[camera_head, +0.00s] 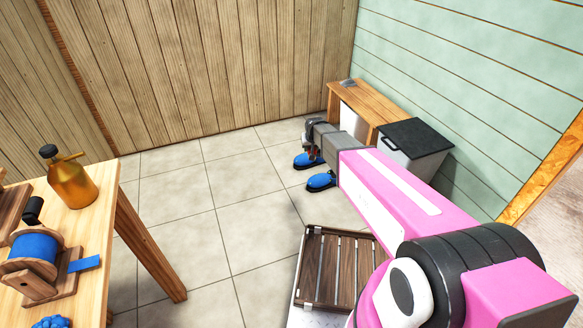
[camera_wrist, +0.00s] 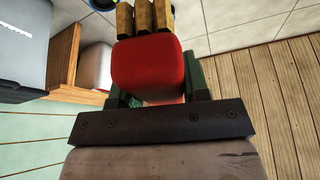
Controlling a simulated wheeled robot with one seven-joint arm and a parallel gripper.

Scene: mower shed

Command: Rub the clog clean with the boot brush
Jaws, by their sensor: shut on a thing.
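Two blue clogs, one (camera_head: 306,161) farther back and one (camera_head: 320,181) nearer, rest on the tiled floor in front of the low bench. My gripper (camera_head: 315,136) is above and close to the farther clog. In the wrist view my gripper (camera_wrist: 156,88) is shut on the boot brush (camera_wrist: 148,70), a red block with several tan, wood-like pieces at its far end. My arm and gripper hide most of the brush in the head view. I cannot tell whether the brush touches a clog. A sliver of blue shows at the wrist view's top edge.
A low wooden bench (camera_head: 372,104) and a grey bin with a black lid (camera_head: 416,138) stand along the green wall. A slatted wooden crate (camera_head: 310,262) is below my arm. The left workbench (camera_head: 105,210) holds an amber bottle (camera_head: 72,186) and a blue reel (camera_head: 34,248). Middle floor is clear.

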